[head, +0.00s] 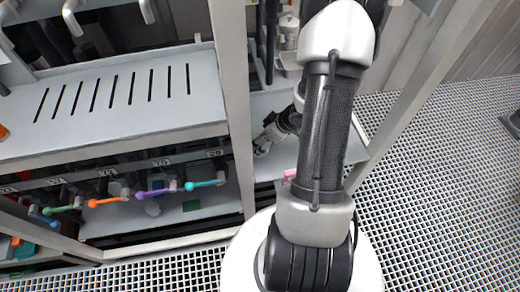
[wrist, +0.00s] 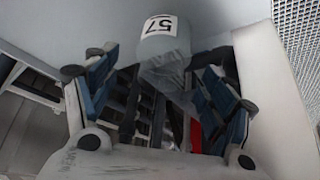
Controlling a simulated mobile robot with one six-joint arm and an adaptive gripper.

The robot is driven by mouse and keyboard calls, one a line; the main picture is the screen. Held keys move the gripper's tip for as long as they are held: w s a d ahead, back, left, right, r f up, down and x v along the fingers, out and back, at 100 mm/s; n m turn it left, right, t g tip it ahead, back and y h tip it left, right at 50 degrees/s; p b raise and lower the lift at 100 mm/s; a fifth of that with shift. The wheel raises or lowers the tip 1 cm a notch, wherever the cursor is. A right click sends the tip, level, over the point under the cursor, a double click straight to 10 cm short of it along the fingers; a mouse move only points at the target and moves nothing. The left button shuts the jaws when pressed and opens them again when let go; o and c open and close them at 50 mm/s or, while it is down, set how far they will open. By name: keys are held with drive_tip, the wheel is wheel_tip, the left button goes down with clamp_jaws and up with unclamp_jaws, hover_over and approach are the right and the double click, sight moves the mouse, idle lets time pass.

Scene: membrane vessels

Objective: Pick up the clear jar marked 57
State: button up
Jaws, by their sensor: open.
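The clear jar marked 57 (wrist: 161,58) shows in the wrist view at the upper middle. Its white label with the black number faces me. My gripper (wrist: 158,100) is open in the wrist view, with one blue-padded finger on each side of the jar's lower part as pictured. I cannot tell whether either finger touches it. In the head view my gripper (head: 263,143) is beside a grey upright post, over a pale shelf. My arm hides part of that area, and I cannot make out the jar there.
A grey post (head: 232,100) stands just left of my gripper. A slotted grey shelf (head: 60,140) lies left, with coloured valve handles (head: 156,190) below it. A pink item (head: 290,173) lies near my arm. Grating floor (head: 440,180) is open at right.

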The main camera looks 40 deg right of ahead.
drive_tip(key=b+x, duration=0.3)
drive_tip(key=x, duration=0.2)
drive_tip(key=shift+w+a+f+b, duration=0.1)
drive_tip(key=shift+w+f+b, duration=0.1)
drive_tip(key=shift+f+b, duration=0.15)
drive_tip(key=shift+r, duration=0.2)
drive_tip(key=shift+c, duration=0.3)
drive_tip(key=c, duration=1.2)
